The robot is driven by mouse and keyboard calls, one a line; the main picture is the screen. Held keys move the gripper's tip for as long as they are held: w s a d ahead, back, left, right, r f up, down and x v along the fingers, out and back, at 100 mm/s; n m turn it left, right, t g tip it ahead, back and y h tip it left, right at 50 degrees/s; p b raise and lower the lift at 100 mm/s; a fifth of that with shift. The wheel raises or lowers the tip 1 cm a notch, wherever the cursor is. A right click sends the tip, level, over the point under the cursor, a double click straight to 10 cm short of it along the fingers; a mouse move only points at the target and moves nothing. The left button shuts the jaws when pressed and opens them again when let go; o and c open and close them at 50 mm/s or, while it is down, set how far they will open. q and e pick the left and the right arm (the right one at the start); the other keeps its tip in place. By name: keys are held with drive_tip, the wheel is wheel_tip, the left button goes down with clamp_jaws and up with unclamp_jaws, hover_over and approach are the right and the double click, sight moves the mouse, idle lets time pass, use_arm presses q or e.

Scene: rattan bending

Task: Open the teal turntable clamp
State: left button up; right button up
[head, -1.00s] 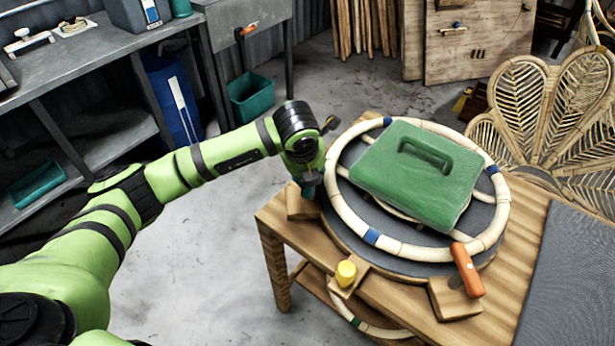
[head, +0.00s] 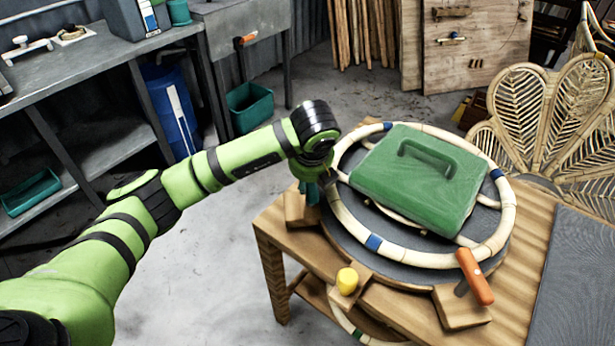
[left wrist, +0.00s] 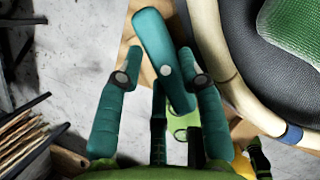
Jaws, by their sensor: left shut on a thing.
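The teal turntable clamp (head: 309,193) stands on the wooden block at the turntable's left edge, partly hidden by my gripper in the head view. In the left wrist view its teal lever (left wrist: 157,42) is tilted and lies between my fingers. My left gripper (left wrist: 160,84) is shut on the lever. In the head view my left gripper (head: 318,176) is at the clamp, its fingers mostly hidden behind my wrist. The dark turntable (head: 400,250) carries a pale rattan ring (head: 350,224) with blue bands. My right gripper is not in view.
A green handled block (head: 415,185) lies within the ring. An orange-handled clamp (head: 476,278) and a yellow knob (head: 347,281) stand at the wooden table's (head: 278,235) turntable edge. A rattan chair back (head: 545,110) is close on the right. A grey workbench (head: 60,70) stands left.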

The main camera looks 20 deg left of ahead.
use_arm(q)
drive_tip(key=o, duration=1.2)
drive_tip(key=shift+c, duration=0.2)
drive_tip(key=shift+r, duration=0.1)
drive_tip(key=v, duration=1.2)
